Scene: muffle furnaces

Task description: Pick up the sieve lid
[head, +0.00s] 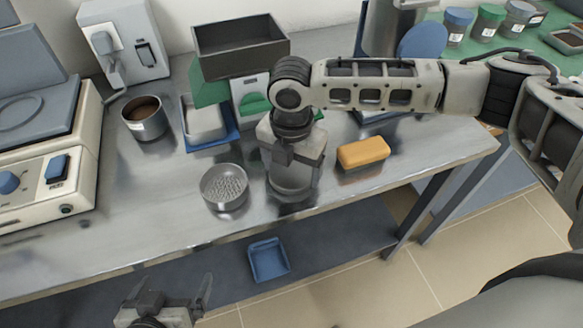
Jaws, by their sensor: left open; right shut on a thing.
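My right gripper (293,162) points down over the steel table and is shut on a round, shiny metal piece (292,187), which looks like the sieve lid. The gripper covers much of its top. I cannot tell whether its underside touches the table. A round metal sieve (224,187) with a speckled grey inside stands open on the table, just left of the held piece and apart from it. My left gripper (172,288) is open and empty at the bottom left, in front of the table edge.
A yellow-orange block (363,153) lies right of the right gripper. Behind are a cup of brown material (144,118), a blue tray (212,142) and a dark open box (241,46). A cream instrument (45,150) fills the left. A blue tray (269,260) sits below the tabletop.

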